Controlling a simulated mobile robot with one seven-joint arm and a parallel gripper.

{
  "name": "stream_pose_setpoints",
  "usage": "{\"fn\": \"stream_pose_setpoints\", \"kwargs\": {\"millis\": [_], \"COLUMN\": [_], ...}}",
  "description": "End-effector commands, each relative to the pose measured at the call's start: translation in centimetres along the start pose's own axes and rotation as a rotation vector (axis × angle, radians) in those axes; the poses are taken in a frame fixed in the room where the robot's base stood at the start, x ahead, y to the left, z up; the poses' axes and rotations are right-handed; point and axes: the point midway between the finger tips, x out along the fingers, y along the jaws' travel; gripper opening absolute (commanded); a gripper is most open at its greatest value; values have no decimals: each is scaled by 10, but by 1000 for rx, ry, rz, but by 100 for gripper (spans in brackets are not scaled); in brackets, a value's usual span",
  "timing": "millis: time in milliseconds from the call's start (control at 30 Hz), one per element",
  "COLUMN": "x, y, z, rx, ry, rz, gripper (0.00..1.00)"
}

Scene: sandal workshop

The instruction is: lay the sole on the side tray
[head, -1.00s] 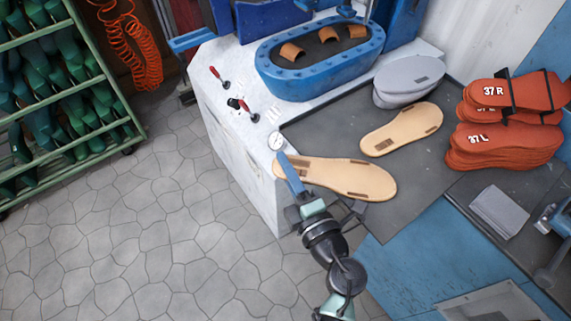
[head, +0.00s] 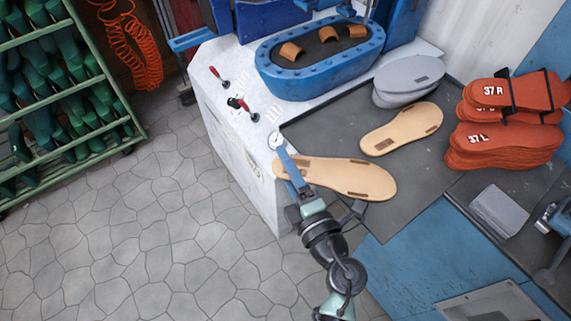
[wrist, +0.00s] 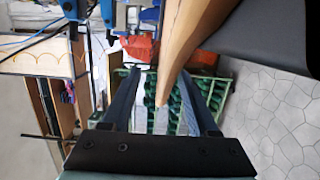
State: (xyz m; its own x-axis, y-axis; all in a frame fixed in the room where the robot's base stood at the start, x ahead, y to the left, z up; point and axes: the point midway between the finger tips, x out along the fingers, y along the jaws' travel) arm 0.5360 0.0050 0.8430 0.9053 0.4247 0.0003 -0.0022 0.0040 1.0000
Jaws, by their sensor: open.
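A tan sole (head: 345,180) lies at the left edge of the dark grey mat (head: 410,205), its left end sticking out past the edge. My gripper (head: 282,150) is open, its blue finger crossing in front of that end in the head view. In the wrist view the sole's edge (wrist: 184,40) comes down from above between the two open fingers (wrist: 157,78); contact cannot be told. A second tan sole (head: 402,128) lies further back on the mat. I cannot tell which surface is the side tray.
A blue oval press frame (head: 322,75) with several orange pieces stands behind on the white bench (head: 235,135). Grey soles (head: 409,80) and red sole stacks (head: 502,146) stand at the back right. A green rack (head: 70,120) is at left. The stone floor (head: 150,215) is clear.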

Motion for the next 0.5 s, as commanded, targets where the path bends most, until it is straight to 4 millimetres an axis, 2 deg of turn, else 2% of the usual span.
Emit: {"fn": "stream_pose_setpoints", "kwargs": {"millis": [500], "x": [-14], "y": [0], "z": [0], "rx": [1], "ry": [-1], "rz": [-1], "gripper": [60]}}
